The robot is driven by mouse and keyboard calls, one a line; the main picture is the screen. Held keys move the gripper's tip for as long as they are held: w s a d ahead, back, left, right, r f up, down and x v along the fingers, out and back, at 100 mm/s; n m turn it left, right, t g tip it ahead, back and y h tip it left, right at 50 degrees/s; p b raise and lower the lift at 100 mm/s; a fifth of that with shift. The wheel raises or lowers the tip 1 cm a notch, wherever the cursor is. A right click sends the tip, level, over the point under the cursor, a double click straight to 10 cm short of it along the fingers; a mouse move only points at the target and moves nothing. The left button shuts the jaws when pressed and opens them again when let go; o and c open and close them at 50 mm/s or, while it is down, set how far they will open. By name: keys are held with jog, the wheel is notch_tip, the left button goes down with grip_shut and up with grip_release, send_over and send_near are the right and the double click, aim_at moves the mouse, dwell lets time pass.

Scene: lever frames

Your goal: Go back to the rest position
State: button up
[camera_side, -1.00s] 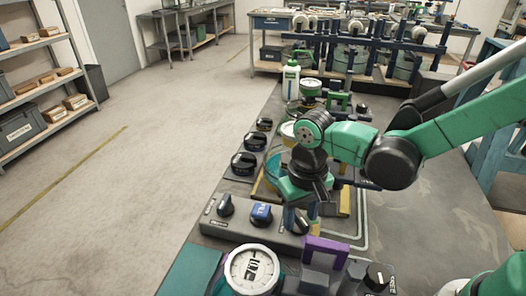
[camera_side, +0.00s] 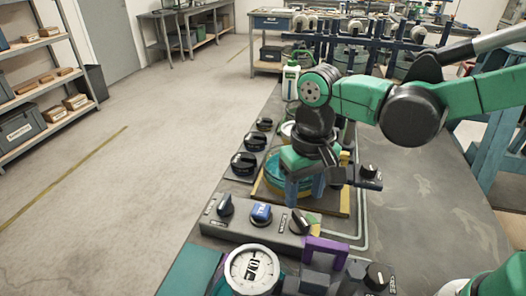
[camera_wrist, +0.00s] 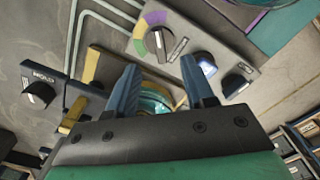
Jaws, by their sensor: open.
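My gripper (camera_side: 303,190) is raised over the table beside the row of knobs in the side view, above a round teal-filled dish in a yellow frame (camera_side: 343,205). In the wrist view my gripper (camera_wrist: 160,88) shows two blue fingers spread apart with nothing between them. The teal dish (camera_wrist: 155,102) is seen below, between and behind the fingers. Parts of the dish are hidden by my gripper in both views.
A grey panel (camera_side: 240,232) with a blue switch (camera_side: 261,213) and black knobs stands in front. A white dial gauge (camera_side: 252,270) and a purple bracket (camera_side: 325,251) are nearer. More black knobs (camera_side: 243,163) line the left edge. A white bottle (camera_side: 291,80) stands behind.

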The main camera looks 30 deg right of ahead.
jog(key=s+d+r+n+t, duration=0.1)
jog(key=d+r+t, duration=0.2)
jog(key=d+t, duration=0.4)
jog(key=shift+s+d+r, duration=0.35)
jog(key=shift+d+r, duration=0.05)
jog(key=shift+d, duration=1.65)
